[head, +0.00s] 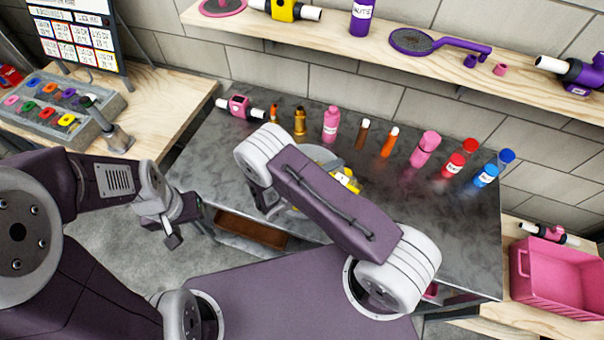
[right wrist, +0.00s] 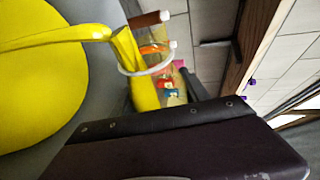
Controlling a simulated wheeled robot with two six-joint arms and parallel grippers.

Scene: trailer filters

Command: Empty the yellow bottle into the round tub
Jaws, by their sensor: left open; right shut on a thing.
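The yellow bottle (head: 347,180) shows only partly in the head view, behind my right arm. In the right wrist view the bottle (right wrist: 140,75) is tipped, and a yellow stream runs from it to the left. The round tub (head: 318,153) is mostly hidden behind my right arm. In the right wrist view a broad yellow pool lies in the grey tub (right wrist: 82,12) at the left. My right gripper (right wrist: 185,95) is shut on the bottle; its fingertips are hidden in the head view. My left gripper (head: 174,228) is open and empty, left of the bench.
A pink bottle (head: 331,124) and several coloured bottles and jars line the back of the dark bench (head: 450,225). A pink pump (head: 240,107) stands at its back left. A wooden shelf (head: 350,45) hangs above. A pink crate (head: 560,275) stands at right.

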